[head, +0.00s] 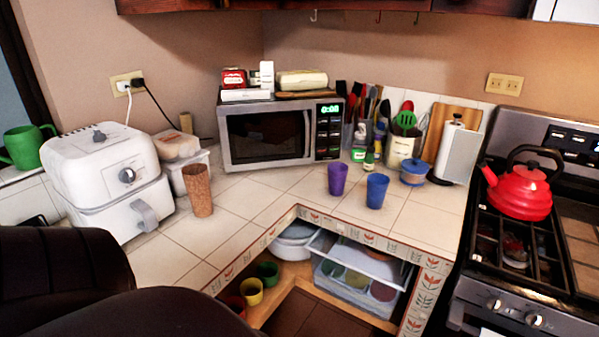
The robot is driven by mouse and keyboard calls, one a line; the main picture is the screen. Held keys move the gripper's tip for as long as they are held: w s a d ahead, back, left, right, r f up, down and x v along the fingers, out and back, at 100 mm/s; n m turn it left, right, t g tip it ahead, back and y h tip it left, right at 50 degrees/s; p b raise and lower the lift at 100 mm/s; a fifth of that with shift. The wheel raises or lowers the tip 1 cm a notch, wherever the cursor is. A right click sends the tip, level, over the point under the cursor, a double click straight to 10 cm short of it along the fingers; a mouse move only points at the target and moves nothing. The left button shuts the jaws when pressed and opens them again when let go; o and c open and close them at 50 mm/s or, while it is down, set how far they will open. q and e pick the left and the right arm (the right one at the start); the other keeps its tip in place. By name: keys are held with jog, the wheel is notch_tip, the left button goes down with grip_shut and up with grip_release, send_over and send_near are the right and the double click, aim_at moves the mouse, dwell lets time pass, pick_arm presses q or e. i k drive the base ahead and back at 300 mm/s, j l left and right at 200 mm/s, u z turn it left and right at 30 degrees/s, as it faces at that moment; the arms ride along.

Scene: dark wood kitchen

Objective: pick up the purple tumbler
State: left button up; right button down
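The purple tumbler (337,179) stands upright on the tiled counter (271,190), in front of the right end of the microwave. A blue tumbler (377,190) stands just to its right and a little nearer, with a small gap between them. Neither of my grippers shows in the head view. Dark rounded shapes fill the lower left corner, and no fingers can be seen on them.
A brown cork-like tumbler (198,190) and a white air fryer (108,178) stand at the left. The microwave (280,133) is behind. Open shelving lies below the counter edge.

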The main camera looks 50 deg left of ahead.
aim_at(337, 180)
jog(key=u, duration=1.3)
